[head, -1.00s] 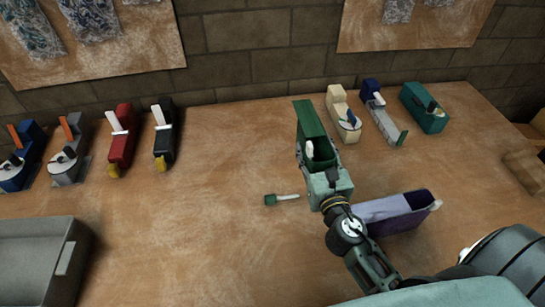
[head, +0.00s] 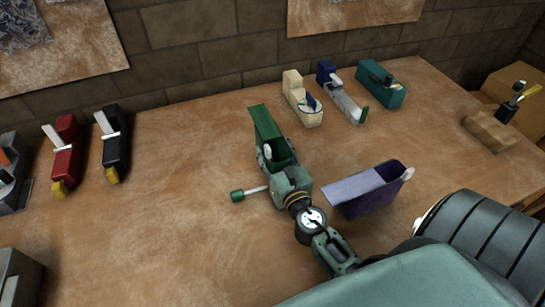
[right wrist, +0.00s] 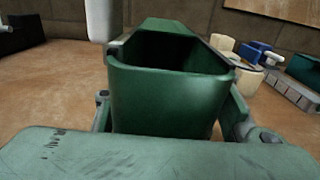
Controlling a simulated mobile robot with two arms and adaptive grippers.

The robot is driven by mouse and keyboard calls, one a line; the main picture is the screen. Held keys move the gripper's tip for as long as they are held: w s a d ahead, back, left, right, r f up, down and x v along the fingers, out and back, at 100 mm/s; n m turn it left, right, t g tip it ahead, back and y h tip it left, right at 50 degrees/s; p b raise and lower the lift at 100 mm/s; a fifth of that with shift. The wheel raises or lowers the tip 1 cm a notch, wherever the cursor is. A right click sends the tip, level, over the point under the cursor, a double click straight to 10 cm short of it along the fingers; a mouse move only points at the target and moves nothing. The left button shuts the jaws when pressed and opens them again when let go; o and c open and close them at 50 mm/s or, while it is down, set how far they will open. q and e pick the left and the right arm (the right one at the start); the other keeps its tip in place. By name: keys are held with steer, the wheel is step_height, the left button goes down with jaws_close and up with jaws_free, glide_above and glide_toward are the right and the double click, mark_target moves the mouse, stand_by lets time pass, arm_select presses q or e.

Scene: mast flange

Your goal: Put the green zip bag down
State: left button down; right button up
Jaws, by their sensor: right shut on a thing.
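The green zip bag (head: 265,124) looks like a stiff, dark green open pouch with a tall back flap. In the head view it is at the middle of the wooden table, flap toward the wall. My right gripper (head: 278,165) is shut on its near end. In the right wrist view the bag (right wrist: 165,100) fills the middle, its open mouth upward, with a finger of the right gripper (right wrist: 170,118) on each side. I cannot tell whether its underside touches the table. My left gripper is not in view.
A purple open pouch (head: 370,190) stands right of my right gripper. A green-ended white stick (head: 248,193) lies just left of it. Cream (head: 301,98), blue-grey (head: 341,92) and teal (head: 382,84) items line the back. Red (head: 65,150) and black (head: 114,145) ones stand left. The left-middle table is clear.

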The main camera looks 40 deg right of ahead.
steer(key=o, duration=1.3)
steer(key=shift+f, duration=0.15)
